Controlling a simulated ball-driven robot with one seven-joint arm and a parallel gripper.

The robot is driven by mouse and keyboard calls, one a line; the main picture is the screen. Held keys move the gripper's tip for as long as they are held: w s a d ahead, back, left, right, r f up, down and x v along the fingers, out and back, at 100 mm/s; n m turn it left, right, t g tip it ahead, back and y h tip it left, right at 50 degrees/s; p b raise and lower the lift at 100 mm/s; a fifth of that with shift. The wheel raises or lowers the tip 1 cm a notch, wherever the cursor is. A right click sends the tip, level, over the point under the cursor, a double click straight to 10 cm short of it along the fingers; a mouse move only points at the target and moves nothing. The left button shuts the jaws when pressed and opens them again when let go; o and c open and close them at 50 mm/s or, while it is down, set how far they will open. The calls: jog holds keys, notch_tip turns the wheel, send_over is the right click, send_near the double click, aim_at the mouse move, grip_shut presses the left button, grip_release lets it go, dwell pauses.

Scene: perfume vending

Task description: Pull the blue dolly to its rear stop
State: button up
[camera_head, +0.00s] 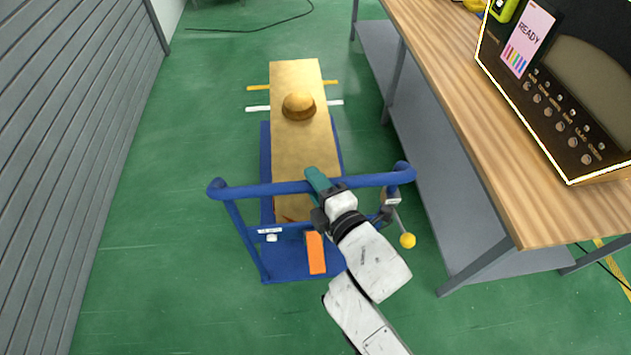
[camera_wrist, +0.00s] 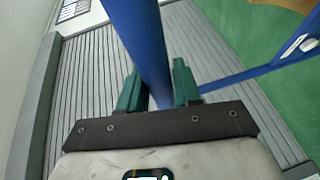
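The blue dolly (camera_head: 290,262) stands on the floor in front of me. Its raised handle bar (camera_head: 265,188) crosses the near end and also shows in the wrist view (camera_wrist: 143,45). A long gold panel (camera_head: 298,155) lies on the dolly, with a gold dome-shaped piece (camera_head: 299,104) near its far end. My gripper (camera_head: 318,181) is at the handle bar, right of its middle. The hidden fingertip contact cannot be seen fully.
An orange pedal (camera_head: 315,253) and a yellow-knobbed lever (camera_head: 407,240) are at the dolly's near end. White (camera_head: 258,108) and yellow (camera_head: 258,88) floor strips flank its far part. A wooden workbench (camera_head: 455,95) stands close right; a grey slatted wall (camera_head: 75,130) is left. Green floor lies between.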

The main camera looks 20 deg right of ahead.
jog(key=o, duration=0.4)
jog(key=shift+s+a, duration=0.1)
jog(key=shift+s, duration=0.05)
jog(key=shift+c, duration=0.2)
jog(key=s+d+r+b, duration=0.1)
jog(key=s+r, duration=0.1)
jog(key=s, duration=0.8)
jog(key=shift+s, duration=0.3)
jog(key=shift+f, duration=0.1)
jog(key=s+d+f+m+g+h, duration=0.3)
jog(key=s+d+f+m+g, duration=0.2)
jog(key=d+f+m+g, duration=0.5)
jog(key=s+f+m+g+y, duration=0.1)
jog(key=s+f+m+g, duration=0.4)
jog(key=s+m, duration=0.3)
jog(key=s+f, duration=0.1)
jog(key=s, duration=0.1)
jog(key=shift+s+d+m, duration=0.25)
jog(key=shift+s+m, duration=0.05)
jog(key=shift+s, duration=0.05)
